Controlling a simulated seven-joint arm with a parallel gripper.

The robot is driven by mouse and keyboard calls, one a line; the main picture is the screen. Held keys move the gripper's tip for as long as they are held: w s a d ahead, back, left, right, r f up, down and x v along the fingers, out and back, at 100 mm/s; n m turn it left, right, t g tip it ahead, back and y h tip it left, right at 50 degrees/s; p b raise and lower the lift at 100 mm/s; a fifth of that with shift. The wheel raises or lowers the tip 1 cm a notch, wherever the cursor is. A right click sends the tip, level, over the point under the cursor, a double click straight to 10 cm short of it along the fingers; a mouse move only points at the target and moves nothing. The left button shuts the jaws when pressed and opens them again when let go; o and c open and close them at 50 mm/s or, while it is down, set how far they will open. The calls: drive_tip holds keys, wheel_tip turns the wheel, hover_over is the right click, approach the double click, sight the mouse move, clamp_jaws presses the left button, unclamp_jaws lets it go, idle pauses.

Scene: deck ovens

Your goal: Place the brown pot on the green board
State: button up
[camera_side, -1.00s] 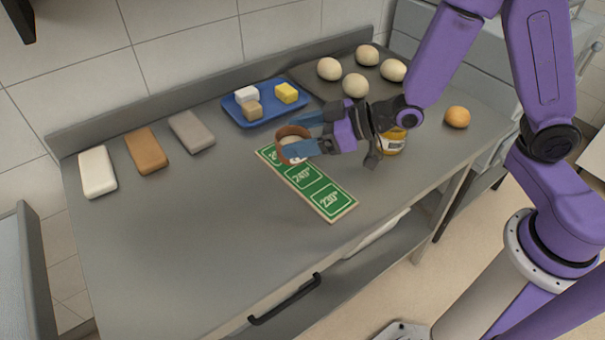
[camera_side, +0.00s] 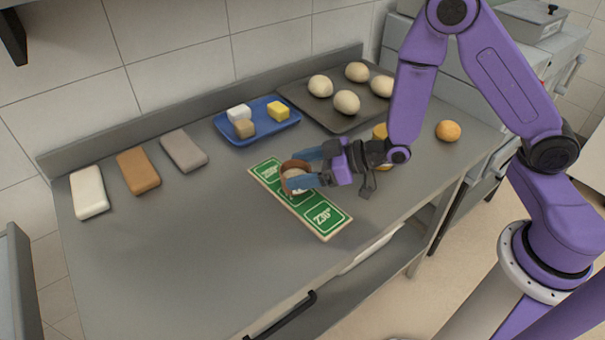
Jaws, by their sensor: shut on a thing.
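The brown pot (camera_side: 287,167) is a small round vessel with a pale inside or band, held in my gripper (camera_side: 303,170). My gripper is shut on it, one blue finger on each side, and partly hides it. The green board (camera_side: 325,217) is a long strip with pale edges and several white-outlined fields with temperature numbers. It lies flat on the steel counter. The pot appears over the board's middle field, which it and the gripper partly cover. I cannot tell whether the pot touches the board.
A dark tray (camera_side: 331,122) with dough balls stands at the back. A yellow jar (camera_side: 380,132) is partly behind my arm. An orange ball (camera_side: 448,131) sits right. The counter's front left is clear.

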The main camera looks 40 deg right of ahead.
drive_tip(key=shift+f, duration=0.8)
drive_tip(key=shift+f, duration=0.15)
drive_tip(key=o, duration=1.2)
drive_tip(key=shift+s+d+r, duration=0.2)
drive_tip(key=shift+r, duration=0.05)
drive_tip(key=shift+v, duration=3.5)
